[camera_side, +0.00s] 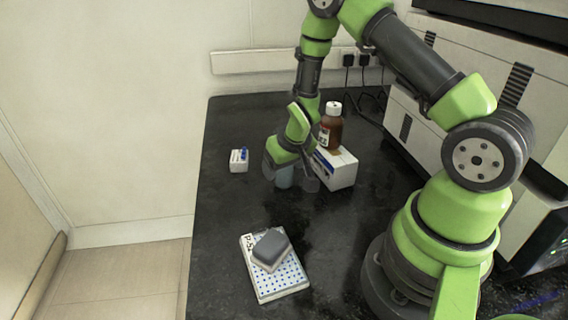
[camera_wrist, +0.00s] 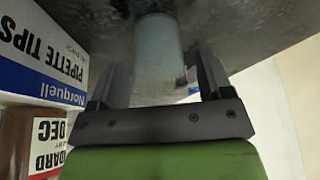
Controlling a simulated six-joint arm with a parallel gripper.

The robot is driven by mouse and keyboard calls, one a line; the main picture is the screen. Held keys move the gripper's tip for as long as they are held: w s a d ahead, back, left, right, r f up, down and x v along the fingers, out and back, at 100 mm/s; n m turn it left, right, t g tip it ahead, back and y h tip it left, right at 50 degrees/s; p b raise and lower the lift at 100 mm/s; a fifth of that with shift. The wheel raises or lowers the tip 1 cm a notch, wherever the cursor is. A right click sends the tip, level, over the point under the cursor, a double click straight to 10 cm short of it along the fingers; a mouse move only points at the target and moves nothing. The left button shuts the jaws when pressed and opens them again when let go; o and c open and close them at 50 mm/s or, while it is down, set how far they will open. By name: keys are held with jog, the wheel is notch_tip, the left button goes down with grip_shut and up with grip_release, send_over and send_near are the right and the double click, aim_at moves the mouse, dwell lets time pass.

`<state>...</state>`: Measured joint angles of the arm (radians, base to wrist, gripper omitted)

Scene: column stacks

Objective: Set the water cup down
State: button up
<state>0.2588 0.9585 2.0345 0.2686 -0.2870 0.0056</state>
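The water cup (camera_wrist: 158,48) is pale blue and translucent. In the wrist view it stands upside down in the picture between the two fingers of my gripper (camera_wrist: 158,82). In the side view the cup (camera_side: 284,178) shows between the grey fingers of my gripper (camera_side: 291,176), low over the black bench. A gap shows between the cup and the fingers at least on one side in the wrist view. I cannot tell whether the fingers touch it, nor whether its base rests on the bench.
A white pipette tips box (camera_side: 341,170) stands close right of my gripper, with a brown bottle (camera_side: 330,130) on or behind it. A small white box (camera_side: 238,160) is to the left. A grey block (camera_side: 271,247) lies on a dotted white rack (camera_side: 279,283) in front. The black bench (camera_side: 235,205) is clear between.

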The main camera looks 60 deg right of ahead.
jog(key=shift+r, duration=0.1)
jog(key=s+a+r+t+y, duration=0.1)
jog(key=s+a+r, duration=0.25)
jog(key=r, duration=0.65)
jog(key=s+a+r+t+y, duration=0.15)
jog(key=a+r, duration=0.25)
jog(key=r, duration=0.7)
jog(key=s+a+r, duration=0.2)
jog(key=s+r, duration=0.1)
jog(key=s, duration=0.3)
jog(key=s+a+r+y, duration=0.1)
jog(key=s+a+r, duration=0.1)
jog(key=s+r, duration=0.2)
jog(key=s, duration=0.3)
jog(key=shift+s+a, duration=0.3)
jog(key=shift+a, duration=0.05)
